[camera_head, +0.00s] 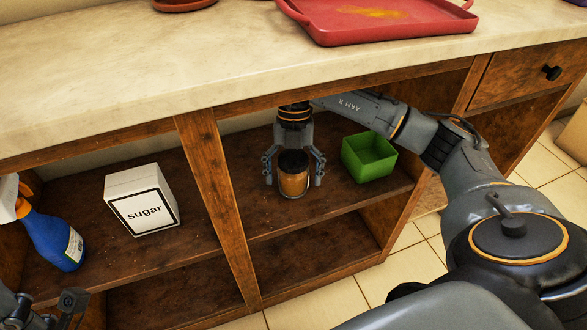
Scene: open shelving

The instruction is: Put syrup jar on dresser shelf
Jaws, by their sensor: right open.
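The syrup jar (293,183), amber with a dark lid, stands upright on the upper shelf (262,220) of the wooden dresser, in the compartment right of the middle post. My right gripper (293,180) is open, pointing down over the jar with one finger on each side. I cannot tell whether the fingers touch it.
A green box (369,157) stands right of the jar on the same shelf. A sugar box (142,200) and a blue spray bottle (52,238) stand in the left compartment. The wooden post (215,200) divides the shelf. A red tray (375,20) lies on the countertop above.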

